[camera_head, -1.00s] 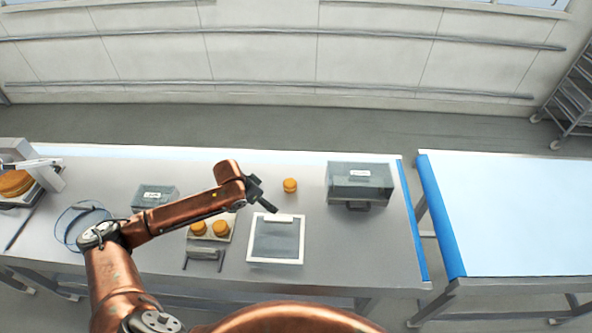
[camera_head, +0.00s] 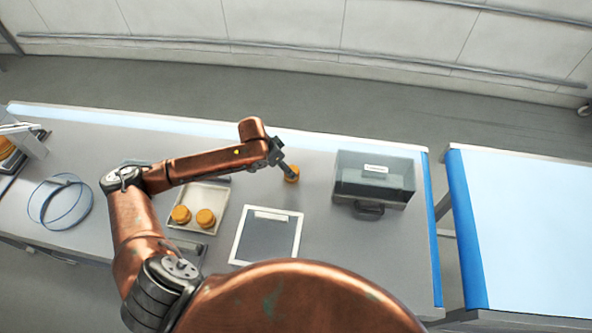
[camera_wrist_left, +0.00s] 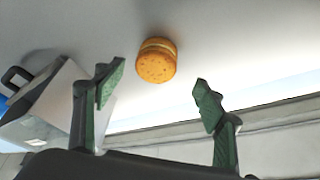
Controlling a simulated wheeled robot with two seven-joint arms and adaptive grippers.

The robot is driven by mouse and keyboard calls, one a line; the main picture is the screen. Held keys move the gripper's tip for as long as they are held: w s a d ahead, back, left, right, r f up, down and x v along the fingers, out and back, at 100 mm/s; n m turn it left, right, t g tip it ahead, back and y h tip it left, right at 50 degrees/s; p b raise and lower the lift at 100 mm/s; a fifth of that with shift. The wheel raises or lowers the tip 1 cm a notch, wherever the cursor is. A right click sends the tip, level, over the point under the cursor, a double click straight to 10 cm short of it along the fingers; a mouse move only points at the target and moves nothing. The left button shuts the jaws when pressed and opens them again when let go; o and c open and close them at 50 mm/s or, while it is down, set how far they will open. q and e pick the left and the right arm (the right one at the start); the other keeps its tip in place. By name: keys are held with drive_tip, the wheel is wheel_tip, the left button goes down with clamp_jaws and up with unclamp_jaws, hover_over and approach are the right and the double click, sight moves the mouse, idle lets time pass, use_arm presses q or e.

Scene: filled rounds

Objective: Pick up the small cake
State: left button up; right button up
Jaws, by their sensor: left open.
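The small cake (camera_head: 292,178) is round and orange-brown with a pale middle layer. It stands alone on the steel table, right of the tray of cakes, partly covered by my gripper in the head view. In the left wrist view the cake (camera_wrist_left: 156,61) shows whole, just beyond the gap between the fingertips. My left gripper (camera_head: 284,164) is open and empty, close to the cake; contact is not visible. Its green-padded fingers (camera_wrist_left: 157,95) are spread apart in the wrist view. My right gripper is in neither view.
Two similar cakes (camera_head: 205,218) sit on a pale tray (camera_head: 211,194). A framed dark panel (camera_head: 267,236) lies nearer. A grey case (camera_head: 375,178) with a handle stands right of the cake. A blue ring (camera_head: 60,201) lies at left.

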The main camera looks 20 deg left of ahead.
use_arm(q)
drive_tip(key=shift+d+f, duration=0.15)
drive_tip(key=shift+f, duration=0.25)
drive_tip(key=shift+w+d+f+p, duration=0.1)
drive_tip(key=shift+d+f+p, duration=0.15)
drive_tip(key=shift+f, duration=0.3)
drive_tip(key=shift+w+d+f+p, duration=0.25)
drive_tip(key=shift+w+f, duration=0.1)
drive_tip(key=shift+f, duration=0.2)
drive_tip(key=shift+w+d+f+p, duration=0.2)
drive_tip(key=shift+w+f, duration=0.15)
drive_tip(key=shift+f, duration=0.2)
drive_tip(key=shift+x, duration=1.1)
drive_tip(key=shift+s+a, duration=0.1)
drive_tip(key=c, duration=0.8)
drive_tip(key=shift+c, duration=0.4)
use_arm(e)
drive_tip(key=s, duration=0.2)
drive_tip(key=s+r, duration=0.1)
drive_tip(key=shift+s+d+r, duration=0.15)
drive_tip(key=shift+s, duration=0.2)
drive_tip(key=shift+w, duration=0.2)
